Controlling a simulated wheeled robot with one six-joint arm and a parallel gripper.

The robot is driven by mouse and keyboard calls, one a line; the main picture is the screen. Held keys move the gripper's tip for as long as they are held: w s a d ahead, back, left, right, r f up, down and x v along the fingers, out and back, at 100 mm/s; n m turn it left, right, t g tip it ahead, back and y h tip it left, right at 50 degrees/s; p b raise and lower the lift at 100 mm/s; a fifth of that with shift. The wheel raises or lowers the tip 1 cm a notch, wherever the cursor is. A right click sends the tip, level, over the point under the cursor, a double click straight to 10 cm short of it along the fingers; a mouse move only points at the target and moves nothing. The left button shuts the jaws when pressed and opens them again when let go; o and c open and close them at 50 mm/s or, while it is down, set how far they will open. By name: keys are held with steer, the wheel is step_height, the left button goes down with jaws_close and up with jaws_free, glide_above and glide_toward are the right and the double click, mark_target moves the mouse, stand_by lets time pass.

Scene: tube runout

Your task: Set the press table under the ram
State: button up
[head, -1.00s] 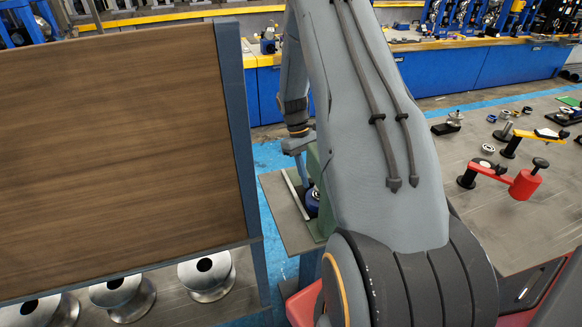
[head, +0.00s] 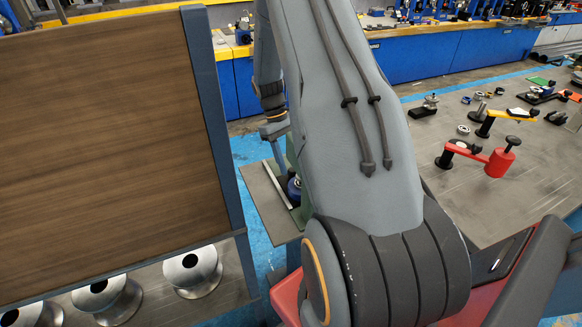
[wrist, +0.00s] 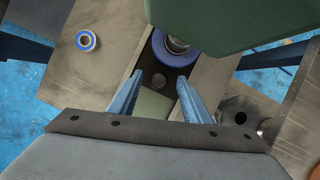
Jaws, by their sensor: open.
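My gripper (wrist: 158,97) is open, its two blue fingers reaching toward a narrow gap below the press. Nothing is clearly held between them. The green press body (wrist: 235,22) overhangs at the top of the wrist view. A ram-like metal shaft with a blue ring (wrist: 172,48) sits just beyond the fingertips. I cannot tell which part is the press table. In the head view, the green press (head: 304,178) is mostly hidden behind my arm, above a grey bench plate (head: 268,205).
A blue-rimmed bearing (wrist: 86,40) lies on the bench to the left in the wrist view. A large wooden panel (head: 100,150) stands left of my arm, with metal spools (head: 192,270) below. A right-hand table holds a red clamp arm (head: 480,155) and small parts.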

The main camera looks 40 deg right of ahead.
steer(key=b+v, duration=0.1)
steer(key=v, duration=0.5)
steer(key=shift+b, duration=0.35)
steer(key=shift+s, duration=0.1)
